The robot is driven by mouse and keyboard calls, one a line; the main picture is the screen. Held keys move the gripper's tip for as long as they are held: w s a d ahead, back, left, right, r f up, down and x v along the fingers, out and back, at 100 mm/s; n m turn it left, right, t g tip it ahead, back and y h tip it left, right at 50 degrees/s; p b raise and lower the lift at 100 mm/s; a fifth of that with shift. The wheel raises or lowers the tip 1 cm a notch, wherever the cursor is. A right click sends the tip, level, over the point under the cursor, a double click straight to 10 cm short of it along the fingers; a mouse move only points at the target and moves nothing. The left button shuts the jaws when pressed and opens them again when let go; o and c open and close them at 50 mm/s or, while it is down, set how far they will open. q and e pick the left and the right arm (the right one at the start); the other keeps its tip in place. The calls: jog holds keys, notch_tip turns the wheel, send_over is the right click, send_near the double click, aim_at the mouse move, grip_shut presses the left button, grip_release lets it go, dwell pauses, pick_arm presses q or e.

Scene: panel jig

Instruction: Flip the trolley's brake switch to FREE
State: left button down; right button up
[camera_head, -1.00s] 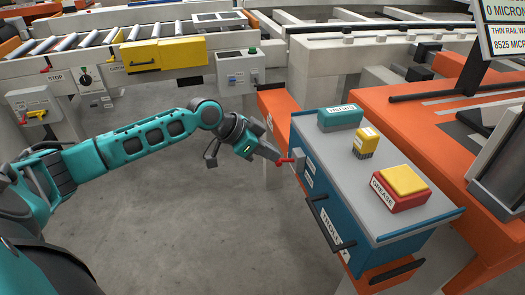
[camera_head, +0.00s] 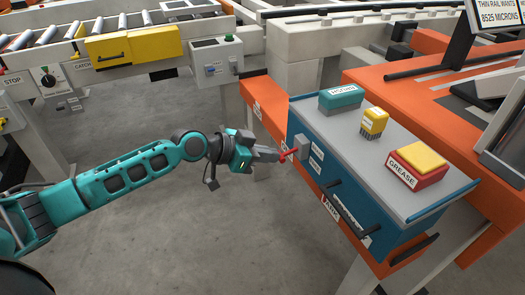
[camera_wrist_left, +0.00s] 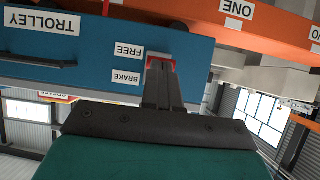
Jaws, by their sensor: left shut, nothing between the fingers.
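The trolley (camera_head: 360,146) is a blue cabinet with a grey top, right of centre in the head view. A red brake switch (camera_head: 287,155) sticks out from a grey block on its left side, beside two small white labels. My left gripper (camera_head: 281,156) is shut, with its fingertips at the red switch. In the left wrist view, upside down, the shut fingers (camera_wrist_left: 161,75) hide most of the red switch (camera_wrist_left: 151,62). The red shows level with the FREE label (camera_wrist_left: 129,50); the BRAKE label (camera_wrist_left: 126,77) lies on its other side. Contact cannot be told. My right gripper is not in view.
A teal box (camera_head: 341,97), a yellow brush (camera_head: 374,123) and a red and yellow GREASE box (camera_head: 418,165) stand on the trolley. An orange bench (camera_head: 400,75) lies behind it. Grey floor (camera_head: 180,240) is free at the left front.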

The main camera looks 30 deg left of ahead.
pick_arm(q)
jog(key=shift+f+b, duration=0.5)
jog(key=shift+f, duration=0.35)
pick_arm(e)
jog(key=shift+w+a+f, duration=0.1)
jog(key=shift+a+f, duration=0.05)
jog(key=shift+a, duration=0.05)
pick_arm(q)
jog(key=shift+f, duration=0.1)
